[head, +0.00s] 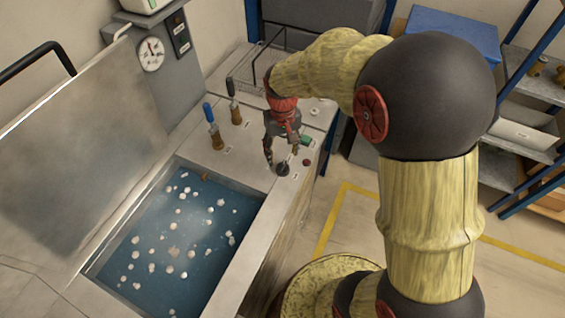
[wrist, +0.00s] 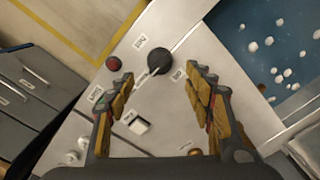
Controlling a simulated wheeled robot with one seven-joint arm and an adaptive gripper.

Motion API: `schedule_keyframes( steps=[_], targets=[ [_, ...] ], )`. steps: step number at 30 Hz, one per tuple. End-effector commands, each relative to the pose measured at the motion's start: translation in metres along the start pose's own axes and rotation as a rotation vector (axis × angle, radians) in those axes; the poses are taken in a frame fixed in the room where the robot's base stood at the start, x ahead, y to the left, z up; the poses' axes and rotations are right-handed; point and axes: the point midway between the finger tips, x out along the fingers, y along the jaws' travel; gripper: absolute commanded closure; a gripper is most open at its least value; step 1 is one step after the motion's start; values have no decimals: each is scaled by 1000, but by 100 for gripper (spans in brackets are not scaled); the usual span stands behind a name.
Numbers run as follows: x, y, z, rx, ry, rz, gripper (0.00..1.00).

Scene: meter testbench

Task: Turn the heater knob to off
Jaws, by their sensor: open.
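The black round heater knob (wrist: 158,62) stands on the pale metal panel in the wrist view. In the head view the knob (head: 282,169) is at the panel's front end, just below my fingertips. My gripper (wrist: 160,74) is open, with one yellow-padded finger to each side of the knob's near side. In the head view my gripper (head: 279,150) points down over the knob. I cannot tell whether either finger touches it. Small white labels (wrist: 140,42) sit beside the knob, too small to read. The knob's pointer setting cannot be made out.
A red button (wrist: 114,63) and a white switch (wrist: 139,125) are close to the knob. A blue water tank (head: 259,198) with white balls lies to the left, its lid (head: 85,165) raised. Valve handles (head: 213,128) stand behind.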

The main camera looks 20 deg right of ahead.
Motion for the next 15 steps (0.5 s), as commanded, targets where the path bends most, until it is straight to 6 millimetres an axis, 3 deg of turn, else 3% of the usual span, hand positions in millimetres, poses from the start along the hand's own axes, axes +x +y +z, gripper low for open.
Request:
schedule_keyframes(
  steps=[9,15],
  targets=[
    [50,0,1,0,-1,0,48],
    [66,0,0,0,1,0,48]
  ],
)
